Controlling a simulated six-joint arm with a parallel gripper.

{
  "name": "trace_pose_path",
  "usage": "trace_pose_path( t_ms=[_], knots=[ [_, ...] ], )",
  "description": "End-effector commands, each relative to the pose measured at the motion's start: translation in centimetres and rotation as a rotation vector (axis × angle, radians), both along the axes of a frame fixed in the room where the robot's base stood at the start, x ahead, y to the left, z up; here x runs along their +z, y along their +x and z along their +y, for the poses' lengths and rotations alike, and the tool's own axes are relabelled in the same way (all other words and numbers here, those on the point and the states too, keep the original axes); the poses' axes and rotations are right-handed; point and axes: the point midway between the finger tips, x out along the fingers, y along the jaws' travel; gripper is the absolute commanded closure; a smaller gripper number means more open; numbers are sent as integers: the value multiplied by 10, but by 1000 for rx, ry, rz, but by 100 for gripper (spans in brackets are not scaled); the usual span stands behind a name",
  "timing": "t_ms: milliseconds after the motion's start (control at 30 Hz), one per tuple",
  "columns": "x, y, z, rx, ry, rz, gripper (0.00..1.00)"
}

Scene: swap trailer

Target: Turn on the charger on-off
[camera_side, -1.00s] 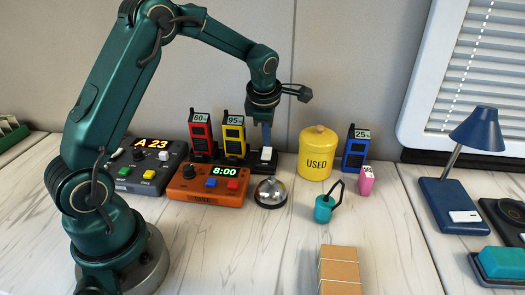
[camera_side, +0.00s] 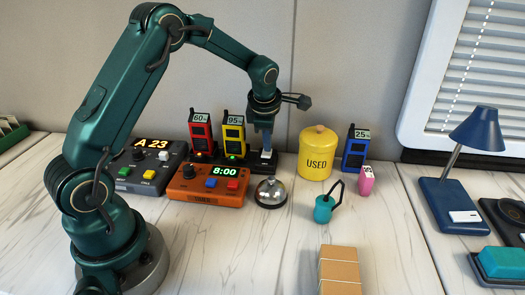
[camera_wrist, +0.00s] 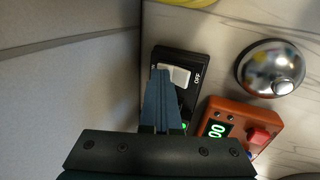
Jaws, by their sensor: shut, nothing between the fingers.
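The charger (camera_side: 246,162) is a long black dock at the back of the table. A red radio (camera_side: 200,136) reading 60% and a yellow radio (camera_side: 234,137) reading 95% stand in it. A small orange-red light shows below the red radio and a green light below the yellow one. The white rocker switch (camera_wrist: 176,75) is at the dock's right end, with OFF printed beside it. My gripper (camera_side: 266,151) is shut and empty, pointing down. In the wrist view its fingertips (camera_wrist: 161,73) overlap the switch's edge away from the OFF label; they appear to touch it.
An orange timer (camera_side: 205,187) reading 8:00 and a silver bell (camera_side: 271,192) stand in front of the dock. A yellow USED canister (camera_side: 317,154) and a blue radio (camera_side: 355,150) stand to its right. The wall is close behind.

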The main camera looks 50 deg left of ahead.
Motion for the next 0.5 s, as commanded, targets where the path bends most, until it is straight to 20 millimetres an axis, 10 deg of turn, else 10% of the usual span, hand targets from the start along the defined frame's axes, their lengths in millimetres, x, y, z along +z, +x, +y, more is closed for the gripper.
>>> trace_pose_path(
  t_ms=[500],
  knots=[
    [1, -11, -11, -2, 0, 1, 100]
  ],
)
